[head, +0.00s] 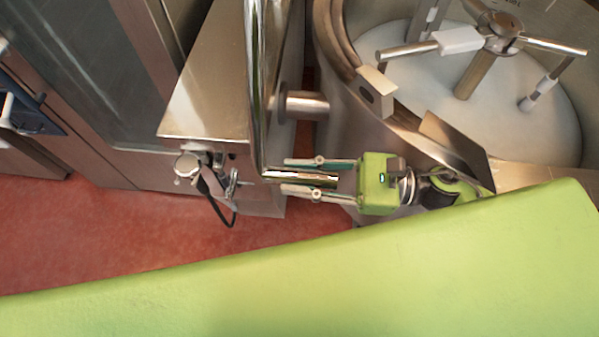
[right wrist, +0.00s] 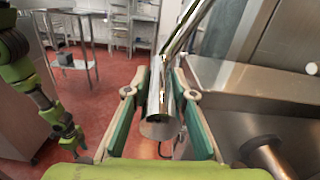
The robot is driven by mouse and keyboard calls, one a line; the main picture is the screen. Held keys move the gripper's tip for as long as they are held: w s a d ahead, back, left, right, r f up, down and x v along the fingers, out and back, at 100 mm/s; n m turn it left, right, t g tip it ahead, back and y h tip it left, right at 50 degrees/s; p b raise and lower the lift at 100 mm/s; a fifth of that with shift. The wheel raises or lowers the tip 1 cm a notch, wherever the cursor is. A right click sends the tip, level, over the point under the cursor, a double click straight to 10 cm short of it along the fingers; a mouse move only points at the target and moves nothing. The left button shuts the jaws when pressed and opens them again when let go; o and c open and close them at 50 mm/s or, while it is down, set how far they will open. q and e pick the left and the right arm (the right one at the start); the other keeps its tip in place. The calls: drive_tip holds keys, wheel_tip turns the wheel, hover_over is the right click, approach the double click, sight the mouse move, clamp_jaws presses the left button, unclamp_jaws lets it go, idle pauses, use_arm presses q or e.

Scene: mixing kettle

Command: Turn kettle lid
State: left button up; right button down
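The kettle (head: 348,110) is open at the upper right of the head view, with a mixing arm (head: 475,75) inside over a pale floor. A shiny chrome bar (head: 255,90) runs down beside the kettle and bends right at its lower end. I cannot make out the lid itself. My right gripper (head: 285,177) is open, with its two fingers on either side of the bar's end. In the right wrist view the bar's end (right wrist: 158,92) lies between the fingers, with gaps visible on both sides.
A steel housing (head: 210,85) with a tap-like fitting (head: 190,166) stands left of the bar. A short steel stub (head: 303,104) sticks out close to the gripper. Red floor (head: 110,235) is clear at lower left. A steel cart (right wrist: 70,62) stands farther back.

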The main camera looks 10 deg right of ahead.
use_arm(q)
wheel_tip(320, 180, down, 14)
drive_tip(key=w+b, duration=0.1)
drive_tip(key=b, duration=1.4)
drive_tip(key=w+d+f+b, duration=0.1)
drive_tip(key=w+f+b, duration=0.1)
drive_tip(key=w+b, duration=0.4)
drive_tip(key=w+d+f+t+b, duration=0.1)
drive_tip(key=w+f+b, duration=0.1)
drive_tip(key=w+b, duration=0.5)
drive_tip(key=shift+d+f+b, duration=0.25)
drive_tip(key=shift+f+b, duration=0.15)
drive_tip(key=shift+b, duration=0.25)
use_arm(e)
drive_tip(key=w+d+f+n, duration=0.1)
drive_tip(key=w+f, duration=0.1)
drive_tip(key=f, duration=1.3)
drive_tip(key=w+f+n, duration=0.1)
drive_tip(key=w+f, duration=0.1)
drive_tip(key=f, duration=1.4)
drive_tip(key=shift+w+d+f+n, duration=0.15)
drive_tip(key=shift+w+d+n, duration=0.2)
drive_tip(key=shift+w+n, duration=0.05)
use_arm(q)
drive_tip(key=shift+s, duration=0.1)
